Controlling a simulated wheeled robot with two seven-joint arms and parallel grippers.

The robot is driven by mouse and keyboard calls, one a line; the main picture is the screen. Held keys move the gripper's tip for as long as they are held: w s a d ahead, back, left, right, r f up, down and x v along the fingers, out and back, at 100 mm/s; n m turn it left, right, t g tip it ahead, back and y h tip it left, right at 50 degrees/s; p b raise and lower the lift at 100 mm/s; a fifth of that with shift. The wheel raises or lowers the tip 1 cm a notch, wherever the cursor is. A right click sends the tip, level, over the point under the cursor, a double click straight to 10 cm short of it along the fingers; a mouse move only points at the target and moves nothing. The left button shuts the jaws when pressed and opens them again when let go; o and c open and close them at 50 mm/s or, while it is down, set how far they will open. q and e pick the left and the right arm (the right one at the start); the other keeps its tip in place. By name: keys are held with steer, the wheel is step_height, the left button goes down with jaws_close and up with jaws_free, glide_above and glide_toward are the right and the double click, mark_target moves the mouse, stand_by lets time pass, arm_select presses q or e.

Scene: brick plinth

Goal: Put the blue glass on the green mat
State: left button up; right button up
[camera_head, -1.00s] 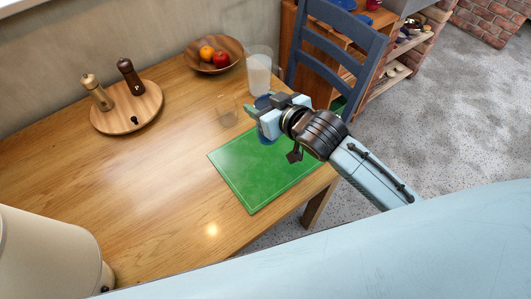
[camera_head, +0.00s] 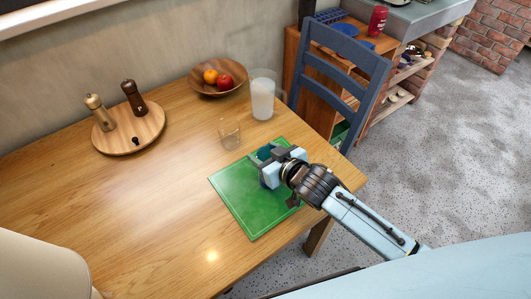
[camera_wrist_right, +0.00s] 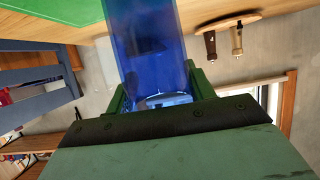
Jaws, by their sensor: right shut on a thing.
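The green mat (camera_head: 238,201) lies on the wooden table near its right front edge. My right gripper (camera_head: 267,161) is over the mat's far right part and shut on the blue glass (camera_head: 264,152). In the head view the glass is mostly hidden by the gripper and only a dark blue-teal part shows. In the right wrist view the blue glass (camera_wrist_right: 150,45) stands out large between the fingers, and the mat (camera_wrist_right: 40,14) shows at the top left. I cannot tell whether the glass touches the mat. My left gripper is not in view.
A clear glass (camera_head: 230,136) stands just beyond the mat, with a jug of white liquid (camera_head: 262,98) behind it. A fruit bowl (camera_head: 211,92) and a round board with two mills (camera_head: 148,137) stand farther back. A blue chair (camera_head: 342,72) is at the table's right side.

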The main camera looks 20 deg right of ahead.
steer(key=shift+f, duration=0.1)
steer(key=o, duration=1.4)
steer(key=shift+s+r, duration=0.15)
steer(key=shift+r, duration=0.05)
steer(key=p+v, duration=0.1)
steer(key=v, duration=1)
steer(key=shift+s+d+r+p, duration=0.2)
steer(key=shift+s+p, duration=0.1)
steer(key=shift+p, duration=0.05)
